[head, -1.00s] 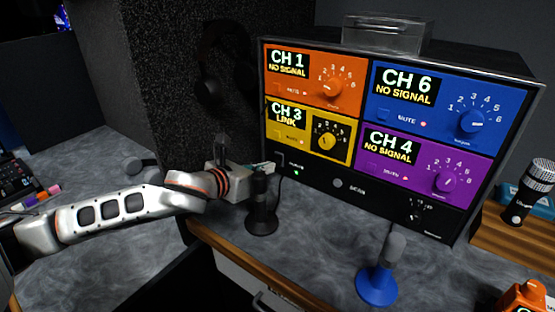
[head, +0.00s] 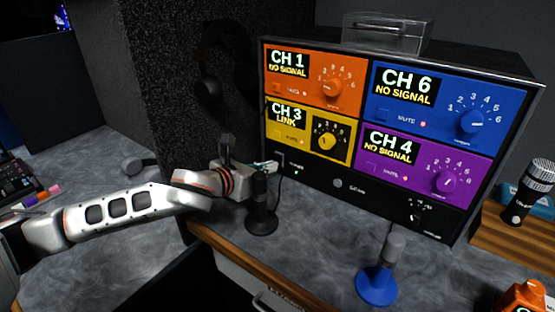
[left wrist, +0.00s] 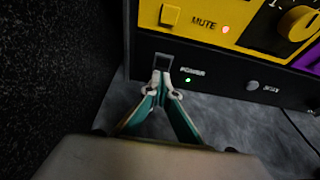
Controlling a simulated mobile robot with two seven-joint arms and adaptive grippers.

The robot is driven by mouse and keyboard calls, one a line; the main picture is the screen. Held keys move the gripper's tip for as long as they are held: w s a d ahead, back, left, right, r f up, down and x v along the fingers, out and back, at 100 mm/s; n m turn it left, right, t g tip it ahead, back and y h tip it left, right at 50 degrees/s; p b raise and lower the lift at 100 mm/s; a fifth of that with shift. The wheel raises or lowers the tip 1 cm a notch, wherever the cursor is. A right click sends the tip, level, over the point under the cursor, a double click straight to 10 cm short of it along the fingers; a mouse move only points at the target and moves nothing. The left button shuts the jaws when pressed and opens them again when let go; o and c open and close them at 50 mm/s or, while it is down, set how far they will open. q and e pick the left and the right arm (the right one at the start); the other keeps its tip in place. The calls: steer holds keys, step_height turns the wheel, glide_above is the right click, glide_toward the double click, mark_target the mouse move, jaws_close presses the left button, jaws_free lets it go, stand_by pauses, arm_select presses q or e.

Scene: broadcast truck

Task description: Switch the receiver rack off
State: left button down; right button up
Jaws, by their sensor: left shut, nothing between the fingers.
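The receiver rack (head: 312,178) stands on the counter with orange, blue, yellow and purple channel panels. Its black bottom strip carries the POWER rocker switch (left wrist: 163,62) at the left end. A small green light (left wrist: 187,79) is lit beside it under the POWER label. My left gripper (head: 269,166) is shut and empty at the rack's lower left corner. In the left wrist view its closed fingertips (left wrist: 161,78) are right at the switch's lower part and overlap it; I cannot tell whether they touch. My right gripper is not in view.
A black microphone (head: 262,205) stands just below my left gripper. A blue-based microphone (head: 377,284) stands in front of the rack. A clear box (head: 383,34) sits on top. A dark speckled wall panel (head: 185,100) is close on the left.

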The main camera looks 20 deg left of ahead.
arm_select(q)
steer(key=shift+w+d+f, duration=0.2)
steer(key=shift+w+f, duration=0.05)
steer(key=shift+w, duration=0.35)
stand_by(0.4)
steer(key=shift+s+a+r+p, duration=0.15)
steer(key=shift+s+r+p, duration=0.25)
steer(key=shift+p, duration=0.1)
steer(key=shift+p+v, duration=0.9)
steer(key=shift+v, duration=0.3)
steer(key=shift+p+v, duration=1.35)
steer(key=shift+v, duration=0.45)
steer(key=shift+f, duration=0.15)
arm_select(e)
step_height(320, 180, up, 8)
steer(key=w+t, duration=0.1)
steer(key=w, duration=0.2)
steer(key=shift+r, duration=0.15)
arm_select(q)
steer(key=shift+f, duration=0.1)
